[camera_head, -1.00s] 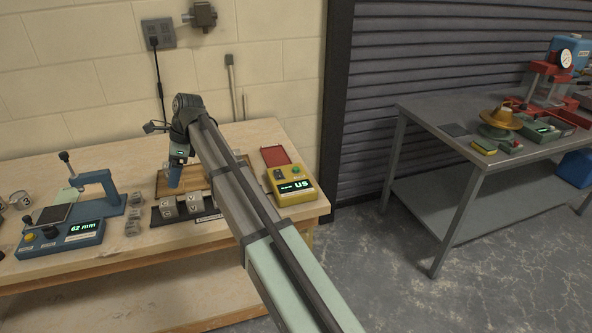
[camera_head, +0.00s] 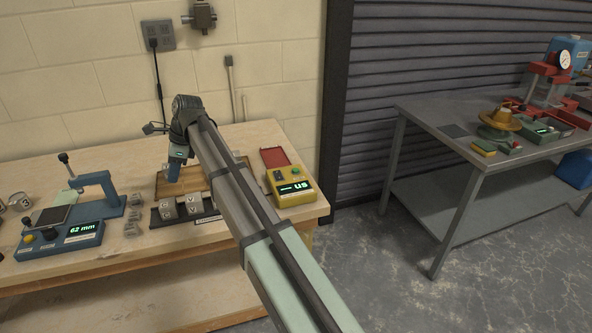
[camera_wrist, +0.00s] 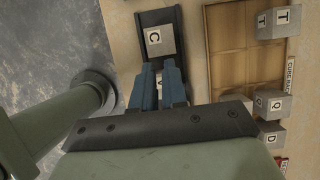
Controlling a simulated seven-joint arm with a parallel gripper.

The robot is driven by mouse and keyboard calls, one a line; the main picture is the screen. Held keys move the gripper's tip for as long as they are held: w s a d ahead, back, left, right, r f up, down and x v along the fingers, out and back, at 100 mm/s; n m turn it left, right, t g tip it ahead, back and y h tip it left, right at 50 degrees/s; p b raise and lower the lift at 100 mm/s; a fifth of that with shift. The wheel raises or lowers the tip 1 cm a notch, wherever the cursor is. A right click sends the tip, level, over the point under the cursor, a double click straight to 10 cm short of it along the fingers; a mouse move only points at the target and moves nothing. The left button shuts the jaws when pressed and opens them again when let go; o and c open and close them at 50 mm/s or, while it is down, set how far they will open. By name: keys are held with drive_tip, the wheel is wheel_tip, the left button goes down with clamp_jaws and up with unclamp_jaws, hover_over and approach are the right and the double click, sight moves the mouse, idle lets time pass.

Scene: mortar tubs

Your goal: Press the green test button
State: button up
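The green button (camera_head: 295,171) sits on top of a yellow box (camera_head: 290,188) at the right end of the wooden bench. The box has a lit green display reading "US". My gripper (camera_head: 173,176) is to the left of the box, above the wooden tray and clear of the button. A lettered cube (camera_wrist: 159,90) shows partly in that gap; the fingers hide the rest. The yellow box and button do not show in the wrist view.
A dark rack (camera_head: 209,218) with lettered cubes (camera_head: 193,204) stands in front of the wooden tray (camera_wrist: 245,45). A red panel (camera_head: 275,157) is behind the yellow box. A blue gauge (camera_head: 62,238) reads "62 mm" at left. A grey metal table (camera_head: 425,118) stands apart at right.

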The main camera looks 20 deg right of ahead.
clamp_jaws()
idle(0.5)
drive_tip(key=shift+d, duration=0.1)
drive_tip(key=d+m+t, duration=0.3)
drive_tip(key=d+m, duration=0.3)
drive_tip(key=d, duration=3.4)
drive_tip(key=w+n+t, duration=0.1)
drive_tip(key=w+r+n+t+y, duration=0.1)
drive_tip(key=n, duration=0.1)
drive_tip(key=w+a+r+n+t, duration=0.1)
drive_tip(key=w+n, duration=0.1)
drive_tip(key=shift+t+y, duration=0.4)
